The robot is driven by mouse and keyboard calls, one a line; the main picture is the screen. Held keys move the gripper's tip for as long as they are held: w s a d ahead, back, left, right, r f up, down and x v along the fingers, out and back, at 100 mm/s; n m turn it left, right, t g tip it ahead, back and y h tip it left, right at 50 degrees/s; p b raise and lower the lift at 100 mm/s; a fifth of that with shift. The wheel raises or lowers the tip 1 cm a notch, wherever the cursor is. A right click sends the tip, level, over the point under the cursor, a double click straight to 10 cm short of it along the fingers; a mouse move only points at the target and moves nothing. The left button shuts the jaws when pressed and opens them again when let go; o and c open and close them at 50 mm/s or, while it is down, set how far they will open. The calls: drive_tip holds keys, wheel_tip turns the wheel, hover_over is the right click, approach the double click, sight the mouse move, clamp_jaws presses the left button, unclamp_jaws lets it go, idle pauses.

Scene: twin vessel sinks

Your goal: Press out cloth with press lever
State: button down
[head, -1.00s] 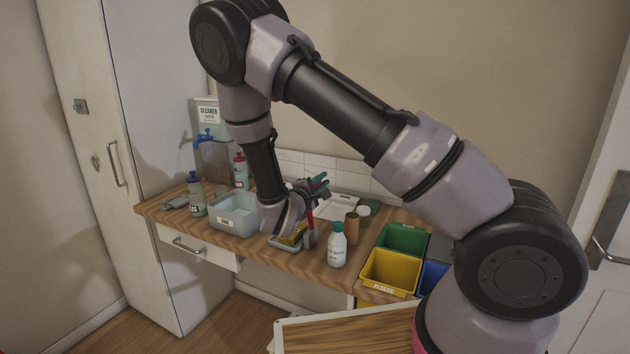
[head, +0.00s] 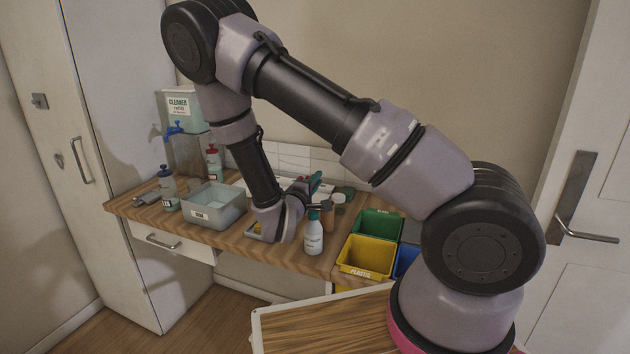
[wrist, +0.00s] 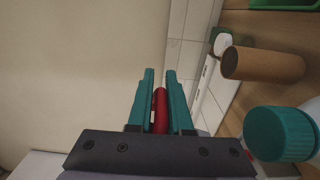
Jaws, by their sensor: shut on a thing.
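My gripper (head: 315,184) is above the counter, with its teal fingers partly behind the white bottle's area. In the wrist view the fingers (wrist: 160,78) are closed around a red rod-like handle (wrist: 160,108), which looks like the press lever's grip. In the head view my gripper and wrist hide the lever and most of the press.
A white bottle with a teal cap (head: 313,234) stands close to my gripper. A brown cardboard tube (wrist: 262,65) lies across the wrist view. A grey basin (head: 222,212) is on the left. Green (head: 377,222) and yellow (head: 366,257) bins are on the right.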

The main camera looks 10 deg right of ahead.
drive_tip(key=shift+s+f, duration=0.1)
drive_tip(key=shift+f, duration=0.2)
drive_tip(key=c, duration=0.9)
unclamp_jaws()
drive_tip(key=shift+c, duration=0.2)
drive_tip(key=shift+o, duration=0.3)
drive_tip(key=shift+r, duration=0.1)
drive_tip(key=v, duration=1)
drive_tip(key=shift+s+a, duration=0.25)
